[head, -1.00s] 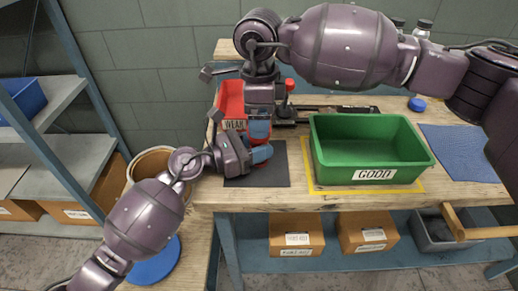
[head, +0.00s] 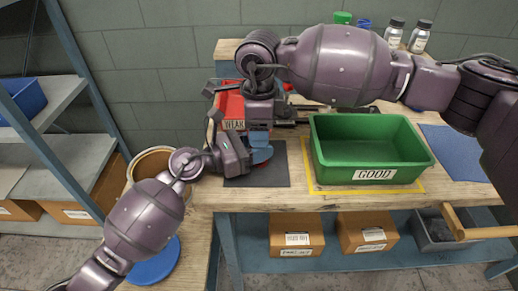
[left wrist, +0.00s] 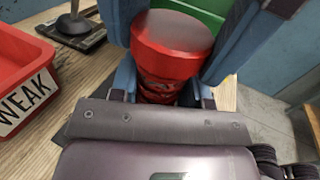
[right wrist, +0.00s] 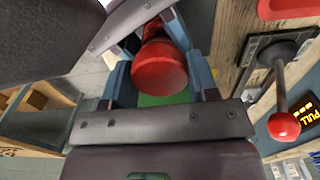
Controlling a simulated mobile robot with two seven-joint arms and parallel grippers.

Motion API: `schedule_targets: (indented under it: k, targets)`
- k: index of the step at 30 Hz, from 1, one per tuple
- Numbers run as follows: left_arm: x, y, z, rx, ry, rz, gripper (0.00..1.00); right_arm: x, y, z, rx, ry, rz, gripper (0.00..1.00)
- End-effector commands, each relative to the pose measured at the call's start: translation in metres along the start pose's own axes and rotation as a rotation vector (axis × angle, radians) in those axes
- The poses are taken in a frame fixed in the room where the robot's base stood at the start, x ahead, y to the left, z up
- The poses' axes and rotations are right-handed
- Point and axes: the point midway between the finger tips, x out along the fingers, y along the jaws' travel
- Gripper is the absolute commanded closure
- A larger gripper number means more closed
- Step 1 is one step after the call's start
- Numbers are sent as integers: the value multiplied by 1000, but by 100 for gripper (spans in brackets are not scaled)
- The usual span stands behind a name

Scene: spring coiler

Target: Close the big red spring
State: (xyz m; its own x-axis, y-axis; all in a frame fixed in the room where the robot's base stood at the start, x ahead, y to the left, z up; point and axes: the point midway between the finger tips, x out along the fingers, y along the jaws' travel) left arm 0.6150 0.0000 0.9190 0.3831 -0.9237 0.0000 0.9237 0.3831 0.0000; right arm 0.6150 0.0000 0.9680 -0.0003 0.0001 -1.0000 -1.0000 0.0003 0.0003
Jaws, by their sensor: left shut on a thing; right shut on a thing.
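The big red spring has a thick round red cap (left wrist: 172,45) at its near end in the left wrist view, with dark red coils (left wrist: 165,88) below it. My left gripper (head: 262,154) is shut on the spring, its blue fingers on either side. My right gripper (head: 258,137) is close above the left one and is also shut on the spring. In the right wrist view a red end cap (right wrist: 160,75) sits between its fingers. In the head view the grippers hide almost all of the spring. How far its coils are compressed cannot be told.
A green GOOD bin (head: 374,174) stands right of the grippers. A red WEAK bin (head: 232,125) stands close behind them. A dark mat (head: 283,180) lies beneath. A lever with a red knob (right wrist: 284,127) shows in the right wrist view. Bottles stand at the back.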

Motion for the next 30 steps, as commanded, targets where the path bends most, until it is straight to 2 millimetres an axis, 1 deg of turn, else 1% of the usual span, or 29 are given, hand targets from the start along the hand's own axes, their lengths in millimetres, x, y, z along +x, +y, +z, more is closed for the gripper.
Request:
schedule_targets:
  k: [4,9,13,14,18,26,30]
  targets:
    - [0,0,0,0,0,0,100,0,0,0,26,0,0,75]
    - [0,0,0,0,0,0,100,0,0,0,151,0,0,75]
    - [0,0,0,0,0,0,100,0,0,0,147,0,0,75]
    - [0,0,0,0,0,0,100,0,0,0,147,0,0,42]
    - [0,0,0,0,0,0,100,0,0,0,146,0,0,21]
    - [0,0,0,0,0,0,100,-1,0,0,145,-1,0,21]
    - [0,0,0,0,0,0,100,-10,0,0,145,-1,-2,21]
